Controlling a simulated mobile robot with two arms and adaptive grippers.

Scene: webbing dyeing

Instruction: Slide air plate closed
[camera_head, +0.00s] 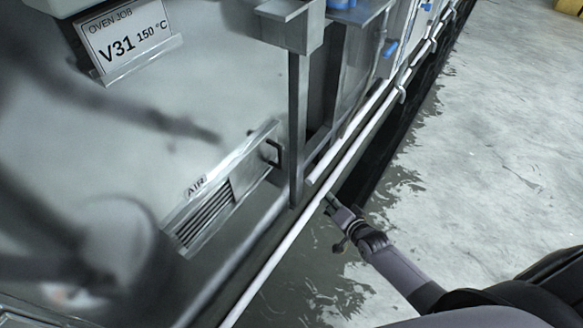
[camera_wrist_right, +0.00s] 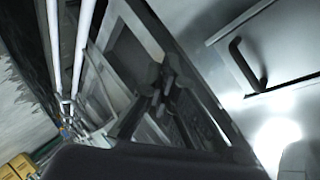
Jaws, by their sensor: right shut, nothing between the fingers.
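The air plate (camera_head: 253,163) is a flat metal slide with a dark handle (camera_head: 273,151) at its right end. It sits in a frame on the oven's metal face, under a small AIR label (camera_head: 195,186). Dark vent slots (camera_head: 206,214) show uncovered to the left of the plate. In the right wrist view the dark handle (camera_wrist_right: 246,64) is at the upper right. My right gripper (camera_head: 329,199) is shut and empty, beside the white rail, apart from the handle and to its lower right. My left gripper is not in view.
White rails (camera_head: 285,243) run along the machine's front, between my right gripper and the plate. A metal post (camera_head: 297,130) stands just right of the handle. An oven job card (camera_head: 128,40) reads V31 150 °C. The floor (camera_head: 490,130) at right is clear.

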